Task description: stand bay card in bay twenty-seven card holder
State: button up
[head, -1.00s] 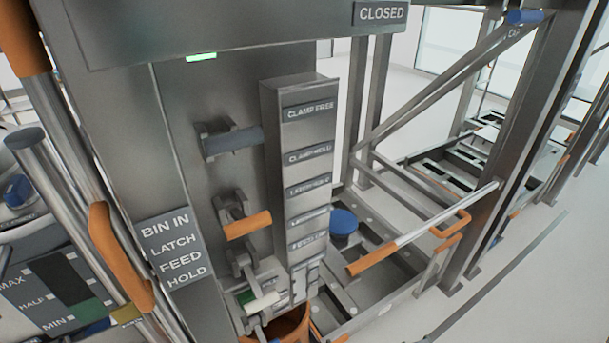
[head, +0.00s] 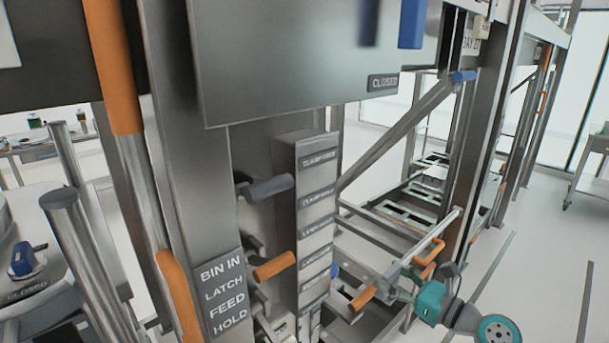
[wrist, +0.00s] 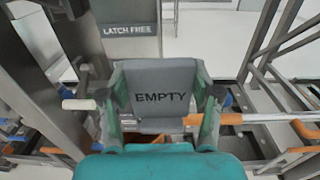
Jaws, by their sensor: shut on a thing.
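My gripper (wrist: 160,108) is shut on a grey bay card (wrist: 162,82) marked EMPTY. In the wrist view the card sits between the two teal fingers, its lettering upright and facing the camera. In the head view teal and grey parts of my arm show at the lower right, beside the orange handle; the card cannot be made out there. A bay sign (head: 471,44), apparently reading BAY 27, is on the frame at the upper right, well above my arm. A small pale piece (head: 482,27) is next to it; I cannot tell whether it is the card holder.
A steel post with labels (head: 316,215) and several levers stands in the middle. A bar with an orange grip (head: 363,298) juts out near my arm. A large steel panel marked CLOSED (head: 383,83) hangs above. Open floor (head: 545,260) lies at the right.

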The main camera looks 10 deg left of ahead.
jog(key=s+a+r, duration=0.2)
jog(key=a+r, duration=0.1)
jog(key=r, duration=0.9)
jog(key=s+a+r, duration=0.2)
jog(key=s+r, duration=0.1)
jog(key=r, duration=0.8)
jog(key=s+a+r, duration=0.2)
jog(key=a+r, duration=0.1)
jog(key=r, duration=0.9)
jog(key=x, duration=0.5)
jog(key=r+x, duration=0.1)
jog(key=x, duration=0.5)
jog(key=w+r+x, duration=0.1)
jog(key=x, duration=0.4)
jog(key=shift+w, duration=0.25)
jog(key=shift+w+a, duration=0.1)
jog(key=shift+w, duration=0.4)
jog(key=w, duration=0.3)
jog(key=shift+a+f, duration=0.2)
jog(key=shift+f, duration=0.45)
jog(key=shift+f, duration=0.15)
jog(key=o, duration=1.3)
